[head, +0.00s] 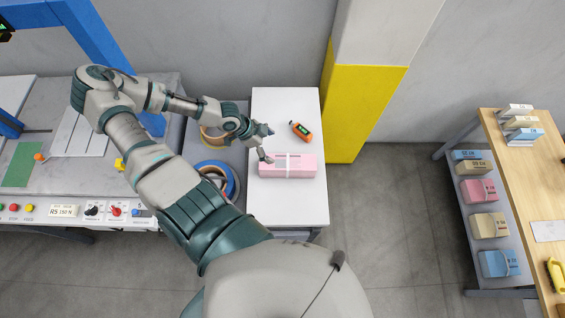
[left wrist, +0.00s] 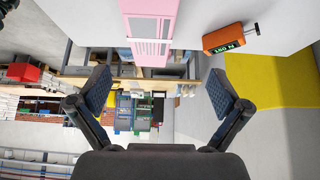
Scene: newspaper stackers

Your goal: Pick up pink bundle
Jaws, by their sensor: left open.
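The pink bundle (head: 275,166) with a white band lies on the white table (head: 288,208), near its middle. My left gripper (head: 266,144) is at the bundle's upper left in the head view, open and empty. In the left wrist view the bundle (left wrist: 150,25) shows at the top, beyond and between the two spread fingers (left wrist: 160,92). I cannot tell from these views whether a fingertip touches the bundle. My right gripper is in neither view.
An orange handheld device (head: 300,131) lies on the table behind the bundle. Tape rolls (head: 215,178) sit left of the table. A yellow and grey pillar (head: 358,105) stands at the right. A wooden shelf unit (head: 530,190) with several bundles stands far right. Floor between is clear.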

